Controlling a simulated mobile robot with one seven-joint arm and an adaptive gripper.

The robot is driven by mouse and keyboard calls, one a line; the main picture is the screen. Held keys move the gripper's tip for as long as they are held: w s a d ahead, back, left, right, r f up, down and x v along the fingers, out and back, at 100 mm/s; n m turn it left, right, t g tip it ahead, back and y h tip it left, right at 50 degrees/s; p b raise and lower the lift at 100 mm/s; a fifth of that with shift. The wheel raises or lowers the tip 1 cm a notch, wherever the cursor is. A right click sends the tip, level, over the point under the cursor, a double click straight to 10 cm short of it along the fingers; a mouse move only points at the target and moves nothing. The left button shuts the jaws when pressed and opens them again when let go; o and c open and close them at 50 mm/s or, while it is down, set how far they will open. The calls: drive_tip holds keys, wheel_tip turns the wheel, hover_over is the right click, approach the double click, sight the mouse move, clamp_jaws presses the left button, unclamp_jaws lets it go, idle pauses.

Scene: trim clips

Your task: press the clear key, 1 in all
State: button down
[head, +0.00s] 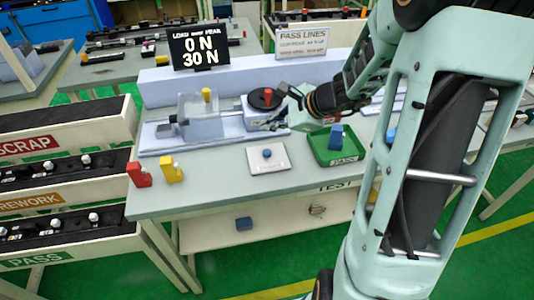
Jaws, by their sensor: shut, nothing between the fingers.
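No label reading "clear" can be made out. A white plate with a round blue button (267,154) lies on the test table in front of the fixture. A black display (199,46) reads 0 N above 30 N, under the words LOAD and PEAK. My gripper (284,117) is shut and empty, low beside the light-blue unit with a black disc and red knob (265,97). It is right of and behind the blue button. Its fingertips are small here, and I cannot tell whether they touch the unit.
A clear-walled fixture with a yellow part (207,96) stands left of the disc unit. A green PASS tray (325,158) holds a blue part (336,137). Red (138,175) and yellow (172,169) clips stand at the table's left. Bare table (215,185) lies in front.

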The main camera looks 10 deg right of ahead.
drive_tip(key=b, duration=0.4)
hover_over(269, 153)
wheel_tip(269, 153, down, 6)
drive_tip(key=shift+r, duration=0.2)
drive_tip(key=shift+f+b, duration=0.8)
drive_tip(key=shift+b, duration=0.05)
drive_tip(key=shift+f+b, duration=0.4)
drive_tip(key=shift+b, duration=0.15)
drive_tip(key=shift+f+b, duration=0.45)
drive_tip(key=shift+b, duration=0.1)
idle(0.8)
idle(0.3)
drive_tip(key=shift+r+p, duration=0.65)
drive_tip(key=shift+r, duration=0.25)
drive_tip(key=shift+r, duration=0.1)
